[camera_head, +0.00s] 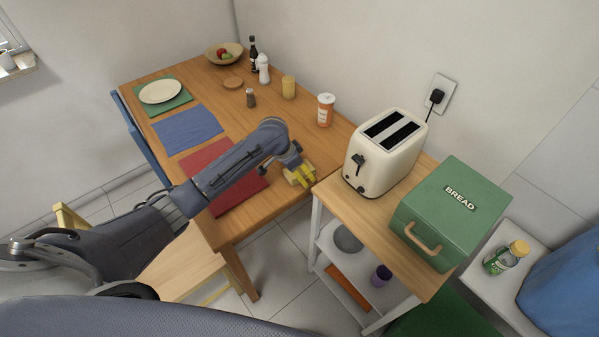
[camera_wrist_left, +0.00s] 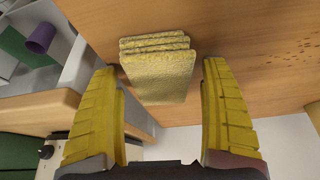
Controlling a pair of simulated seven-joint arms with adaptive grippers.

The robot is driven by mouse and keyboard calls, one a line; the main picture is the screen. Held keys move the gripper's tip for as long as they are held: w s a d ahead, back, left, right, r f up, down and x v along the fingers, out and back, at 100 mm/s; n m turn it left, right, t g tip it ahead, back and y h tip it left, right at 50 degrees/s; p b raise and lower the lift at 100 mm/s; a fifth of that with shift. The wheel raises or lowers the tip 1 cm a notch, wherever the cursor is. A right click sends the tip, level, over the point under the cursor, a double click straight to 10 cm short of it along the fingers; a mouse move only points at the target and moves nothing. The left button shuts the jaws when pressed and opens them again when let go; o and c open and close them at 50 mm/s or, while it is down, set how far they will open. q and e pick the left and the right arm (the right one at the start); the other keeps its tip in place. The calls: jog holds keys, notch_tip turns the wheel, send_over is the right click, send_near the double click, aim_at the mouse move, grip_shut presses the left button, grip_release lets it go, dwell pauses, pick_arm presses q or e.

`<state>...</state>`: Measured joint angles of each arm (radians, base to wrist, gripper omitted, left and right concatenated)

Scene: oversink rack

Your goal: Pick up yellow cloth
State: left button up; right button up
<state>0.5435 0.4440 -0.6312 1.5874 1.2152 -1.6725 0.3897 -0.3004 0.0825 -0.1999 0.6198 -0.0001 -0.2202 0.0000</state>
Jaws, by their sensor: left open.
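The yellow cloth (camera_wrist_left: 160,78) is a folded, textured stack lying on the wooden table, near the table's edge. In the left wrist view it sits between and just beyond my open left fingers (camera_wrist_left: 164,115), with a gap on each side. In the head view the cloth (camera_head: 291,179) shows partly, at the table's right front corner, with my left gripper (camera_head: 301,172) over it and hiding some of it. My right gripper is not in view.
A cream toaster (camera_head: 383,153) and a green bread box (camera_head: 451,213) stand on the small wooden-topped cart (camera_head: 340,199) right of the table. An orange-and-white canister (camera_head: 325,110) stands behind the gripper. A red mat (camera_head: 238,194) lies under my left arm.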

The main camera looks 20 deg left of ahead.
pick_arm(q)
jog(key=shift+f, duration=0.1)
dwell(0.3)
jog(key=c, duration=1.1)
